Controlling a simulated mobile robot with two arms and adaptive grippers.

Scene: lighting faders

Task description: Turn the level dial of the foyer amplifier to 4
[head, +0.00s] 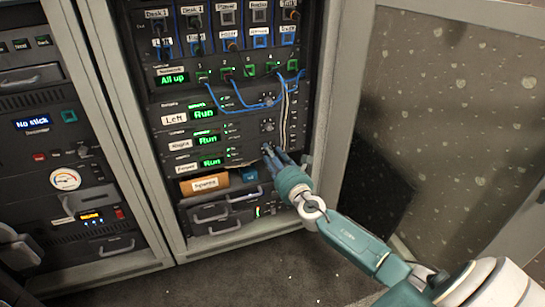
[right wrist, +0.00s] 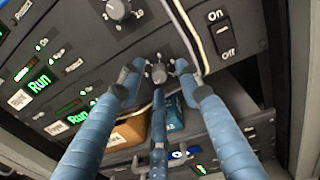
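The foyer amplifier (head: 211,163) is the lowest of three stacked amplifiers in the middle rack, with a green "Run" display. Its small grey level dial (right wrist: 158,73) shows in the right wrist view; my fingers largely cover it in the head view. My right gripper (head: 270,152) is at this dial. In the right wrist view its three blue fingers (right wrist: 157,82) stand around the dial, left, right and below, with small gaps visible. I cannot read the dial's setting. My left gripper is not in view.
The amplifier above has a similar dial (right wrist: 118,9). Pale cables (head: 285,115) hang just right of the dials, near an On/Off switch (right wrist: 221,35). An orange-brown box (head: 205,184) and a blue item (head: 250,175) sit below. An open glazed door (head: 450,120) stands at right.

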